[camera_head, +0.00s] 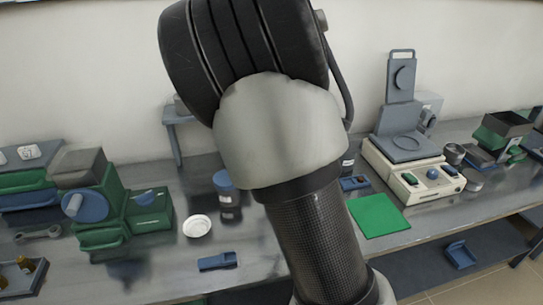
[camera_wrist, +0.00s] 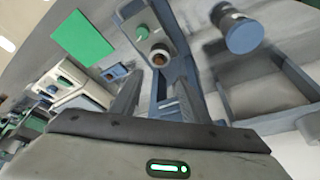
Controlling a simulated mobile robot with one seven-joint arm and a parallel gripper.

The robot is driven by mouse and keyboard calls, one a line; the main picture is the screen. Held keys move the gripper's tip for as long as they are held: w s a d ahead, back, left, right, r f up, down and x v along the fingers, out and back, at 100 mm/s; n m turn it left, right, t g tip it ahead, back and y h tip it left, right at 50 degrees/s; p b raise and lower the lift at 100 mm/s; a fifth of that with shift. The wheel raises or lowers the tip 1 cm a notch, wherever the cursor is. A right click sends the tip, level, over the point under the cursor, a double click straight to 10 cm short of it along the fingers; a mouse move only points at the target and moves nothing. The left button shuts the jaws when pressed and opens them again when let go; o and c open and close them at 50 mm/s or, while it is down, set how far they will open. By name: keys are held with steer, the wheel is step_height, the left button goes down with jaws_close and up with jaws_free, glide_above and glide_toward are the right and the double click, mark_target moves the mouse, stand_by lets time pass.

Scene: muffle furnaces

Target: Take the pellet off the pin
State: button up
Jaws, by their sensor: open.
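In the wrist view my gripper (camera_wrist: 158,76) is open, its two grey fingers spread with nothing seen held between them. Just beyond the fingertips is a small block with a round green top (camera_wrist: 142,30) and a small brown round piece (camera_wrist: 160,58). The brown piece sits in a pale surround, and I cannot tell whether it is the pellet. A blue upright part (camera_wrist: 172,90) shows between the fingers. I cannot make out the pin for certain. In the head view my arm covers the middle of the bench and the gripper is out of sight.
A blue-capped jar (camera_head: 227,192), white dish (camera_head: 197,226) and blue holder (camera_head: 217,261) stand left of my arm. Right of it are a green mat (camera_head: 379,215) and a pale instrument (camera_head: 410,185). A green press (camera_head: 105,215) stands at left. A grey tray (camera_wrist: 270,95) lies right of my fingers.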

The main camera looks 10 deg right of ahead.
steer(key=shift+w+d+r+b+x, duration=0.15)
steer(key=shift+w+b+x, duration=0.15)
steer(key=shift+x, duration=2.7)
steer(key=shift+w+d+r+b+x, duration=0.15)
steer(key=shift+b+x, duration=0.25)
steer(key=shift+x, duration=2.65)
steer(key=shift+w+d+b+x, duration=0.1)
steer(key=shift+w+b+x, duration=0.2)
steer(key=shift+x, duration=2.7)
steer(key=shift+s, duration=0.1)
steer(key=shift+c, duration=0.4)
jaws_close()
